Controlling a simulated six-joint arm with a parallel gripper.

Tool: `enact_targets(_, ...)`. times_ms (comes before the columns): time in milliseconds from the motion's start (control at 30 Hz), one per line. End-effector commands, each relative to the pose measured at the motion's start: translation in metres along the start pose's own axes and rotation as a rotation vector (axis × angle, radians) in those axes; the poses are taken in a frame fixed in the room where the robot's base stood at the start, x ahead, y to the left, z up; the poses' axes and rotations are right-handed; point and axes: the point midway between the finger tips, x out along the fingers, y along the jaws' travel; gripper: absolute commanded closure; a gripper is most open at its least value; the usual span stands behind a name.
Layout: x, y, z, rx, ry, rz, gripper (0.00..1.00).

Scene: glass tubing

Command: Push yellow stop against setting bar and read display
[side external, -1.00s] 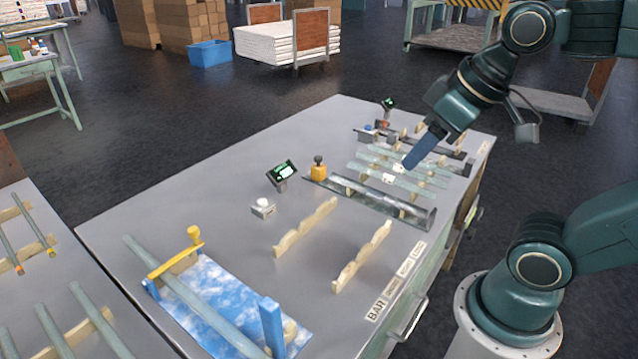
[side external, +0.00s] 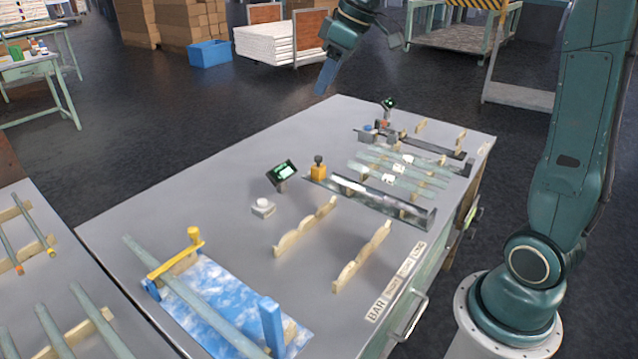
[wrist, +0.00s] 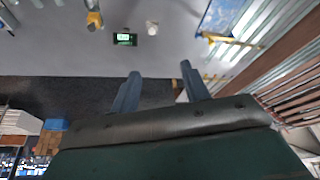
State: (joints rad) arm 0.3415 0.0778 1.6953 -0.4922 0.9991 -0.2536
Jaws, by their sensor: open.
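The yellow stop (side external: 318,170), a block with a dark knob, sits at the left end of a dark trough-like rail (side external: 425,215). It also shows at the top of the wrist view (wrist: 94,19). A long grey bar (side external: 375,193) lies in the rail; I cannot tell surely whether it is the setting bar or whether the stop touches it. The display (side external: 283,171) stands left of the stop, lit green, its reading too small to make out. It also shows in the wrist view (wrist: 125,39). My gripper (side external: 321,91) is open and empty, high beyond the bench's far edge, away from the stop.
A white button on a small box (side external: 263,206) stands near the display. Wooden notched supports (side external: 305,227), glass tubes (side external: 400,175) and a second display (side external: 388,103) share the bench. A blue-and-yellow fixture (side external: 270,322) holds a tube at the front left.

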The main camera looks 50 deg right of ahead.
Motion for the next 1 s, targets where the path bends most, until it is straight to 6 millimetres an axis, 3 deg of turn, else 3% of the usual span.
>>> enact_targets(200,0.027,0.052,-0.017,-0.066,-0.011,-0.033,0.54)
enact_targets(467,0.064,0.114,-0.022,-0.151,-0.016,-0.072,0.54)
enact_targets(667,0.096,0.161,-0.013,-0.217,-0.017,-0.101,0.54)
enact_targets(1000,0.152,0.230,0.023,-0.327,-0.014,-0.145,0.54)
